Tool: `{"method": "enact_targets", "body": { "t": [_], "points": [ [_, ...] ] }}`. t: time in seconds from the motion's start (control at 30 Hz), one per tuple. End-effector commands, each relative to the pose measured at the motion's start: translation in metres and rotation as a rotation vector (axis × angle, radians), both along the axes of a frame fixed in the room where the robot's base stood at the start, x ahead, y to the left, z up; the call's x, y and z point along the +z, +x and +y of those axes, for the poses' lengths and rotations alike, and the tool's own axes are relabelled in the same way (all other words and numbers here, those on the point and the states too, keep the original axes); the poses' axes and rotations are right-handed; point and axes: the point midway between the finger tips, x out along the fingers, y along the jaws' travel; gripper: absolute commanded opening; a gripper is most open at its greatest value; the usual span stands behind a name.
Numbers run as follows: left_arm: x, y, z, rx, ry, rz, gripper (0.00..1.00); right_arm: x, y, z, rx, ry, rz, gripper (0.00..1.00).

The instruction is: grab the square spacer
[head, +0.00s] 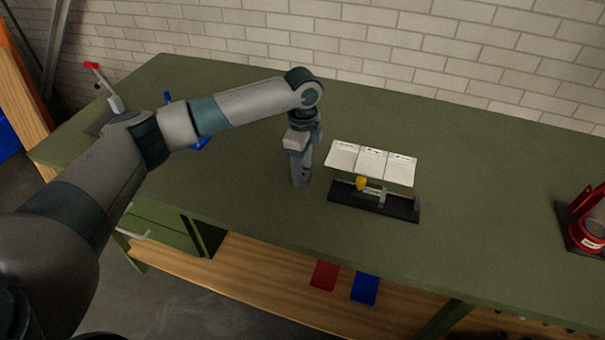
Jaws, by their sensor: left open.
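My left gripper (301,179) points down over the green workbench (470,160), just left of a black fixture base (350,203). Its jaws are open, and I see nothing clear between them. The fixture carries a thin rod with a yellow piece (361,183) near its left end and a grey upright block (382,198) right of the middle. I cannot tell for sure which part is the square spacer; the parts are too small. My right gripper is not in view.
White sheets (371,163) lie behind the fixture. A red device (588,220) stands at the far right, and a red-handled tool (108,95) at the back left. A blue object (201,143) is partly behind my left arm. Red (324,275) and blue (365,289) bins sit on the lower shelf.

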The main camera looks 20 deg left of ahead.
Motion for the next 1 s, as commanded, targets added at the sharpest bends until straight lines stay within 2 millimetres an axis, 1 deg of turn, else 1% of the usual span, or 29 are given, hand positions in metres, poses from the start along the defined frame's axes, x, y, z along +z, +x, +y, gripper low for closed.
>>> {"method": "enact_targets", "body": {
  "t": [0.03,0.17,0.57,0.6,0.63,0.67,0.7,0.77,0.8,1.0],
  "points": [
    [-0.0035,-0.0006,-0.0002,0.000,0.000,0.001,0.50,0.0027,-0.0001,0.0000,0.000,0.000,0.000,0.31],
    [-0.0085,-0.0002,-0.0005,-0.001,0.000,-0.001,0.50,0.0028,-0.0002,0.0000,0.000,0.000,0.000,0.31],
    [-0.0084,-0.0001,-0.0005,-0.001,0.000,-0.001,0.50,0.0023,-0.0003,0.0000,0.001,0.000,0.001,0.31],
    [-0.0084,-0.0001,-0.0005,-0.001,0.000,-0.001,0.45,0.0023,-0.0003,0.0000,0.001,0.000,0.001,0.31],
    [-0.0084,-0.0001,-0.0005,-0.001,0.000,-0.001,0.38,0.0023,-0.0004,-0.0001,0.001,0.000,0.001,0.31],
    [-0.0084,-0.0001,-0.0005,-0.001,0.000,-0.001,0.31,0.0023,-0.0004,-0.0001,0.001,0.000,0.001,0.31],
    [-0.0084,-0.0001,-0.0005,-0.001,0.000,-0.001,0.21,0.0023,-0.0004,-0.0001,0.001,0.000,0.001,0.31],
    [-0.0083,-0.0001,-0.0005,-0.001,0.000,-0.001,0.07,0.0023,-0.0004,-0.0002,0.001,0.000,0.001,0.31],
    [-0.0083,-0.0001,-0.0005,-0.001,0.000,-0.001,0.04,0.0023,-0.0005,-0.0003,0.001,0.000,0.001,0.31],
    [-0.0081,0.0000,-0.0005,-0.001,0.000,-0.001,0.04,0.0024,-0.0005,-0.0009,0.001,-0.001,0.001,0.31]
  ]
}}
